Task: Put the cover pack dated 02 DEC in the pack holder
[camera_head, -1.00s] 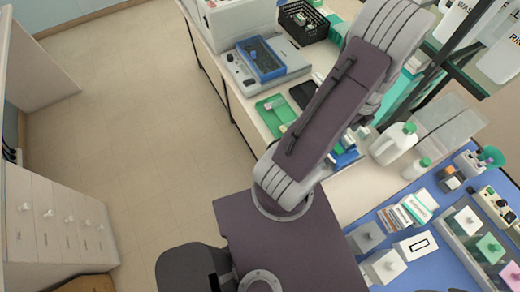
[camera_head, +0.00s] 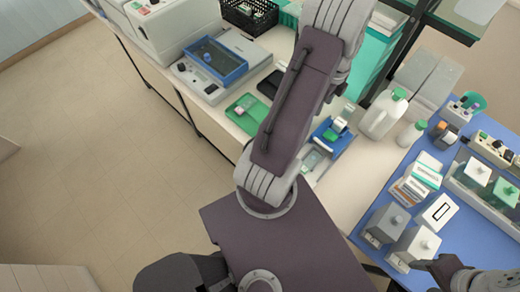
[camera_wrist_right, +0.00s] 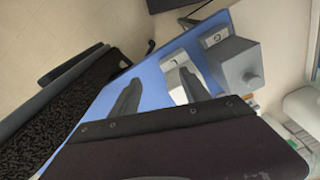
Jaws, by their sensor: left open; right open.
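A blue-framed tray device (camera_head: 215,62) and green tray (camera_head: 246,113) are on the white bench. Floor at left is clear.

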